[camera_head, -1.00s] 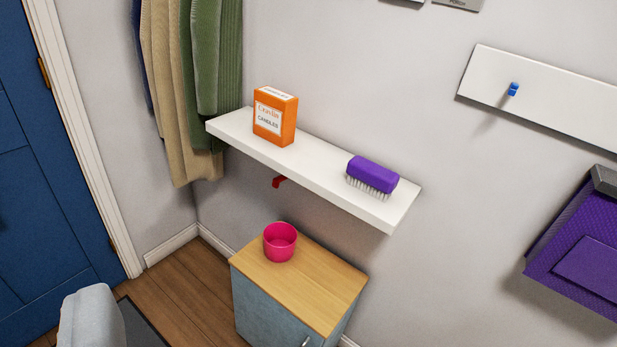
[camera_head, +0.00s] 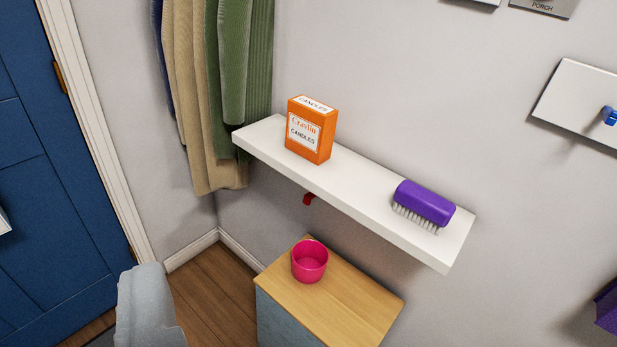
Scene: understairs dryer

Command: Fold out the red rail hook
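A small red hook (camera_head: 309,199) shows just under the front edge of the white shelf (camera_head: 350,195). It is partly hidden by the shelf, and I cannot tell whether it is folded in or out. My gripper is not in view. No part of a gripper shows near the hook.
On the shelf stand an orange candle box (camera_head: 311,130) and a purple brush (camera_head: 425,205). Below is a wood-topped cabinet (camera_head: 350,300) with a pink cup (camera_head: 310,261). Coats (camera_head: 225,90) hang left of the shelf. A grey rounded object (camera_head: 148,305) stands lower left. A blue hook (camera_head: 609,116) is at right.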

